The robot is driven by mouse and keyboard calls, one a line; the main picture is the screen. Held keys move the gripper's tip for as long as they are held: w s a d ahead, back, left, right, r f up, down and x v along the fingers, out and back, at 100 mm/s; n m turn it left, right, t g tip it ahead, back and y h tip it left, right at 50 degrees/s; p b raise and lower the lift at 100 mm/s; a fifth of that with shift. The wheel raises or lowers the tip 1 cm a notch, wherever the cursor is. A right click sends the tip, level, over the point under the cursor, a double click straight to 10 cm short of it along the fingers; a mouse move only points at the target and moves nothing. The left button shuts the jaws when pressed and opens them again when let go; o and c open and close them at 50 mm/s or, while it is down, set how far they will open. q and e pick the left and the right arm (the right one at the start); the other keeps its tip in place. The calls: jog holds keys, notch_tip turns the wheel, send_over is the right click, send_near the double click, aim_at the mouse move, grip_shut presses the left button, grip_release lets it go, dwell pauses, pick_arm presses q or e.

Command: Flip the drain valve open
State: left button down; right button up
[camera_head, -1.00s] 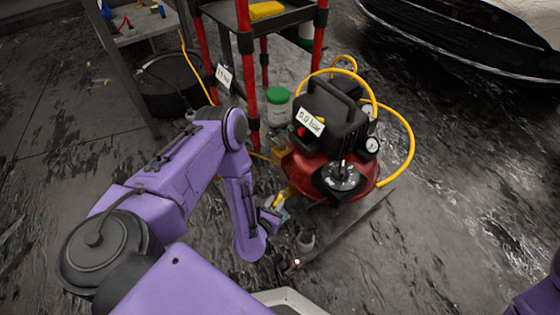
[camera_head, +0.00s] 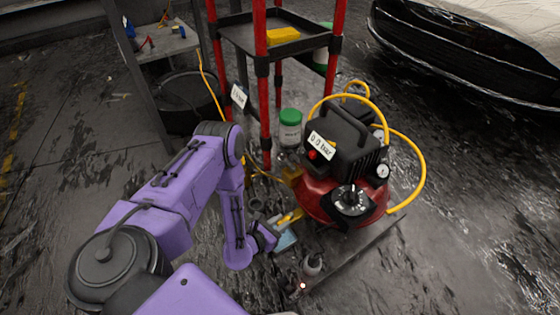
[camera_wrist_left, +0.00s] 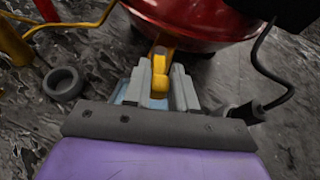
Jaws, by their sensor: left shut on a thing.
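The drain valve's yellow lever (camera_head: 290,216) sits low at the front left of the red compressor tank (camera_head: 318,190). In the left wrist view the lever (camera_wrist_left: 159,80) stands between the two grey fingers of my left gripper (camera_wrist_left: 160,88), under the tank (camera_wrist_left: 190,22). My left gripper (camera_head: 279,224) is shut on the lever. The fingers hide part of it, and I cannot tell the valve's exact angle. The label (camera_head: 321,144) on the compressor seems to read 0.0 bar. My right gripper is not in view.
A yellow hose (camera_head: 421,170) loops around the compressor. A red-posted cart (camera_head: 262,95) and a green-lidded jar (camera_head: 290,128) stand behind. A light blue item (camera_head: 286,241) lies below the lever. A dark ring (camera_wrist_left: 63,83) lies on the floor.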

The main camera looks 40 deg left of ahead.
pick_arm(q)
jog(key=c, duration=1)
grip_release()
jog(key=shift+w+a, duration=0.1)
jog(key=d+p+v, duration=0.1)
jog(key=p+v, duration=0.2)
jog(key=v, duration=0.7)
jog(key=shift+s+a, duration=0.3)
jog(key=shift+a, duration=0.2)
jog(key=shift+r, duration=0.1)
